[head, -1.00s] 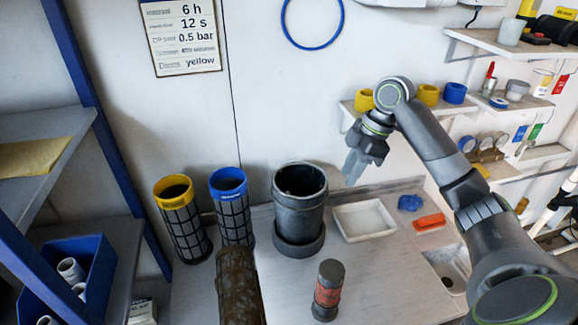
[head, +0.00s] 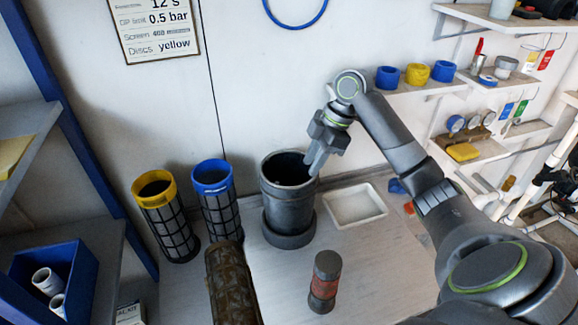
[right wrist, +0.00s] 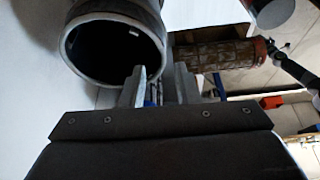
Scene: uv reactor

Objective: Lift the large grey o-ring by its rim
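A dark grey cylindrical housing (head: 289,205) stands upright on the bench with its mouth open. Its round rim fills the upper left of the right wrist view (right wrist: 72,38). I cannot make out a separate large grey o-ring; whether the rim's grey edge is one, I cannot tell. My right gripper (head: 313,167) points down at the right side of this mouth. In the right wrist view its two fingers (right wrist: 158,88) are apart with nothing between them, close to the rim. My left gripper (right wrist: 274,47) appears at the reddish end of a brown, dirty cartridge (right wrist: 222,53), seemingly holding it.
A yellow-topped cartridge (head: 165,220) and a blue-topped cartridge (head: 217,205) stand left of the housing. A white tray (head: 336,222) lies to its right. A small grey-red cylinder (head: 325,283) stands in front. The brown cartridge (head: 232,285) rises at the bottom edge.

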